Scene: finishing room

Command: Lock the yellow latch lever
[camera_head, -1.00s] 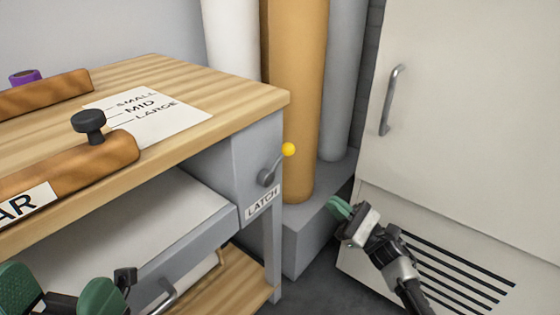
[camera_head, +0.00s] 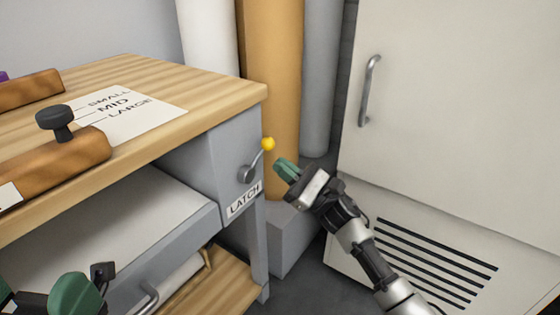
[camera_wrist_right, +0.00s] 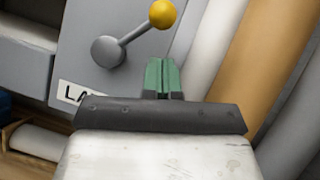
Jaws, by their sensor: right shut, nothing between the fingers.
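The latch lever (camera_head: 256,160) is a grey arm with a yellow ball knob (camera_head: 268,144), on the grey side panel of the workbench above a LATCH label (camera_head: 243,200). It slants up and to the right from its round pivot, and it shows the same way in the right wrist view (camera_wrist_right: 135,32). My right gripper (camera_head: 284,167) has green fingers, shut and empty. It is just right of and below the knob, apart from it in the head view. In the wrist view the fingertips (camera_wrist_right: 162,64) sit below the knob. My left gripper (camera_head: 75,297) shows partly at the lower left; its jaws are unclear.
The wooden bench top (camera_head: 190,85) overhangs the panel. A grey drawer (camera_head: 180,248) with a handle is below left. Tall rolls, one tan (camera_head: 272,60), stand behind the lever. A white cabinet (camera_head: 450,110) with a handle is at the right.

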